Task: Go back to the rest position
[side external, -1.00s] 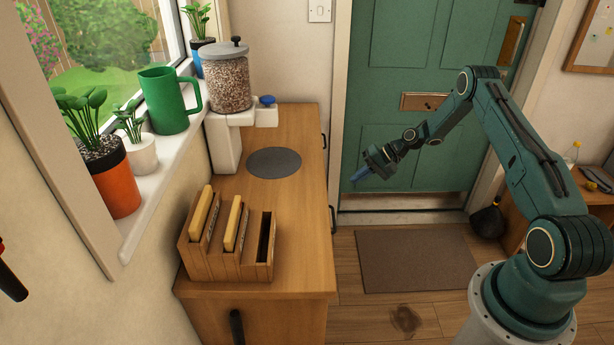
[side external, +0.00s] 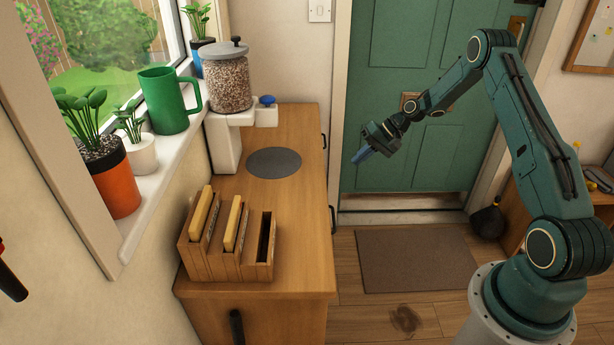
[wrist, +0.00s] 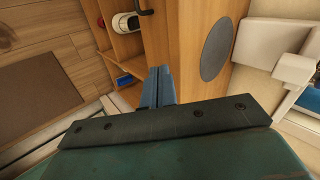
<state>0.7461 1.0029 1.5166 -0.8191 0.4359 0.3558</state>
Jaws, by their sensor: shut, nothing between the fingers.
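My gripper (side external: 362,154) hangs in the air in front of the green door, to the right of the wooden cabinet, in the side view. Its blue fingers are together and hold nothing. In the wrist view the shut fingers (wrist: 157,86) point toward the cabinet side and the floor beside it. My arm is bent, with its elbow raised high at the right. The fingers touch nothing that I can see.
The wooden cabinet (side external: 300,220) carries a dispenser with a jar (side external: 228,80), a grey disc (side external: 274,162) and a slotted wooden rack (side external: 228,262). The windowsill holds a green mug (side external: 165,102) and potted plants. A brown mat (side external: 415,262) lies on the floor.

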